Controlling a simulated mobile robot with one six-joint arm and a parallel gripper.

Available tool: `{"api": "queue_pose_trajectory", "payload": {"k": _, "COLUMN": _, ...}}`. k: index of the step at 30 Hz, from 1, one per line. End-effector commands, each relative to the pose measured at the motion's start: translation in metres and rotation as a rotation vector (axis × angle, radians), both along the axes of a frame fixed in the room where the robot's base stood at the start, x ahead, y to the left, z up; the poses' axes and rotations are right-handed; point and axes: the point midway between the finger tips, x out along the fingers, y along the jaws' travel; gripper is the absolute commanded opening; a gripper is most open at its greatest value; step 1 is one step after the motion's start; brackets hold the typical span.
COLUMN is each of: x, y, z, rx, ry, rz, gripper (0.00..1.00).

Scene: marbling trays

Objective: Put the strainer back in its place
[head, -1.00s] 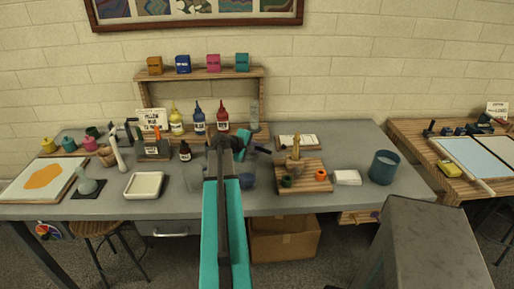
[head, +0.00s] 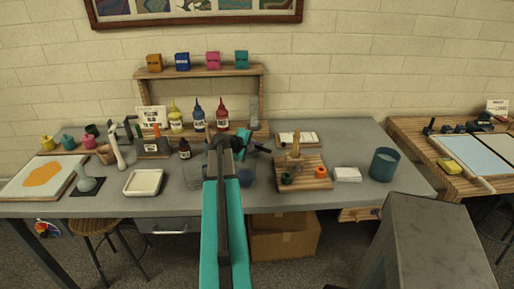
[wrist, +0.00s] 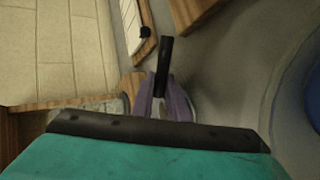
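My gripper (wrist: 162,97) shows purple finger pads in the wrist view, closed around a black handle (wrist: 163,62). This looks like the strainer's handle; its bowl is mostly hidden behind the fingers, with only a pale rounded edge showing. In the head view my gripper (head: 250,147) is above the middle of the grey table, in front of the shelf, and the dark handle (head: 263,149) sticks out to its right. The strainer's own place cannot be made out.
A wooden board (head: 312,184) with small pots is to the right. Bottles (head: 198,121) stand behind, before the wooden shelf (head: 200,72).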

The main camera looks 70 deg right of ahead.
Motion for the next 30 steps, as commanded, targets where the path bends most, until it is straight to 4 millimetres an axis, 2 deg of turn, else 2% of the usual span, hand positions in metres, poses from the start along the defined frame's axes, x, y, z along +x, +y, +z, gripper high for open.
{"api": "queue_pose_trajectory", "payload": {"k": 1, "x": -0.001, "y": 0.006, "z": -0.012, "rx": 0.022, "ry": -0.005, "rz": -0.009, "gripper": 0.32}}
{"api": "queue_pose_trajectory", "payload": {"k": 10, "x": 0.007, "y": 0.024, "z": -0.001, "rx": 0.019, "ry": -0.005, "rz": -0.003, "gripper": 0.32}}
{"api": "queue_pose_trajectory", "payload": {"k": 11, "x": 0.008, "y": 0.027, "z": 0.002, "rx": 0.018, "ry": -0.004, "rz": -0.002, "gripper": 0.35}}
{"api": "queue_pose_trajectory", "payload": {"k": 30, "x": 0.037, "y": 0.098, "z": 0.064, "rx": 0.000, "ry": -0.002, "rz": 0.001, "gripper": 0.35}}
